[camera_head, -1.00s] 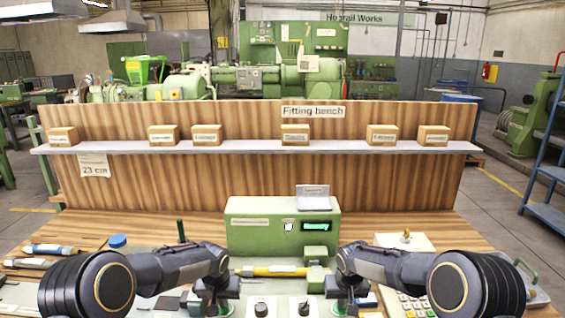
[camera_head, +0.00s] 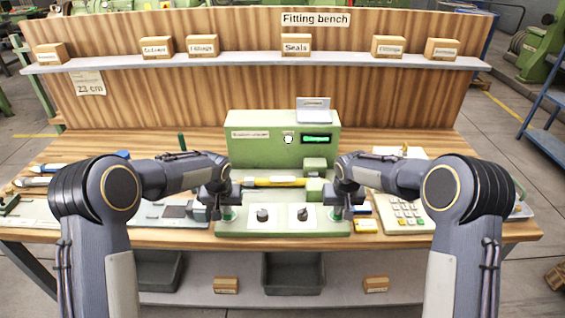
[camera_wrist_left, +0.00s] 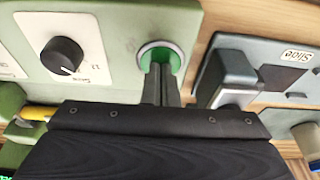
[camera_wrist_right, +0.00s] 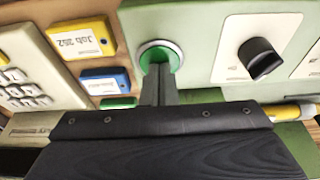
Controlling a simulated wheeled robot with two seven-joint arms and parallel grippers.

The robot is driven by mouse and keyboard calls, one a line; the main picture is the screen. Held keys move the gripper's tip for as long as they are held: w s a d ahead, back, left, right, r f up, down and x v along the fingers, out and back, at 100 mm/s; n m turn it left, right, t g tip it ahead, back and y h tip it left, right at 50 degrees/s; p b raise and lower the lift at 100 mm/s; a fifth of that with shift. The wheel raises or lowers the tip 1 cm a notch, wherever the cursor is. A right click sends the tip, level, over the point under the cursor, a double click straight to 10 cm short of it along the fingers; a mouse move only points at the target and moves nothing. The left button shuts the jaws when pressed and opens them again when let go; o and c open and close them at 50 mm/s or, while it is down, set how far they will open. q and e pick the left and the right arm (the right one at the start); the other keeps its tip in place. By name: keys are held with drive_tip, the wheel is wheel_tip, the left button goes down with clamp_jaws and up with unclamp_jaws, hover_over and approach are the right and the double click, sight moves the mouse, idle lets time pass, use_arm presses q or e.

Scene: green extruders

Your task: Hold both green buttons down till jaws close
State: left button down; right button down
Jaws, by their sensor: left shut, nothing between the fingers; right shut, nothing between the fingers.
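The green machine (camera_head: 255,150) stands on the bench with a lit green display (camera_head: 317,139). A yellow rod (camera_head: 272,182) lies across it, its right end at a small green block (camera_head: 315,188). The left green button (camera_wrist_left: 160,58) has a pale ring; my left gripper (camera_wrist_left: 160,72) is shut and empty with its tips over it. The right green button (camera_wrist_right: 160,56) also has a pale ring; my right gripper (camera_wrist_right: 160,70) is shut and empty with its tips over it. The tips appear to touch both buttons, but how far each is pressed is hidden.
Two black knobs (camera_head: 262,214) sit between the buttons. A grey device (camera_wrist_left: 235,75) is beside the left button. Yellow and blue tags (camera_wrist_right: 80,40) and a keypad (camera_head: 405,212) are beside the right one. A shelf (camera_head: 250,60) with boxes spans the back.

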use_arm(q)
drive_tip(key=shift+s+f, duration=0.1)
drive_tip(key=shift+f, duration=0.1)
use_arm(e)
drive_tip(key=shift+s, duration=0.1)
drive_tip(key=w+v, duration=0.2)
drive_tip(key=v, duration=0.5)
drive_tip(key=shift+r, duration=0.6)
drive_tip(key=shift+s, duration=0.1)
use_arm(q)
drive_tip(key=shift+w+r+v, duration=0.1)
drive_tip(key=shift+w+v, duration=0.2)
drive_tip(key=shift+v, duration=0.85)
drive_tip(key=shift+w+r+v, duration=0.1)
drive_tip(key=shift+w+v, duration=0.15)
drive_tip(key=shift+v, duration=0.9)
drive_tip(key=shift+w+v, duration=0.3)
drive_tip(key=shift+v, duration=0.85)
drive_tip(key=shift+w+r, duration=0.15)
drive_tip(key=shift+r, duration=0.5)
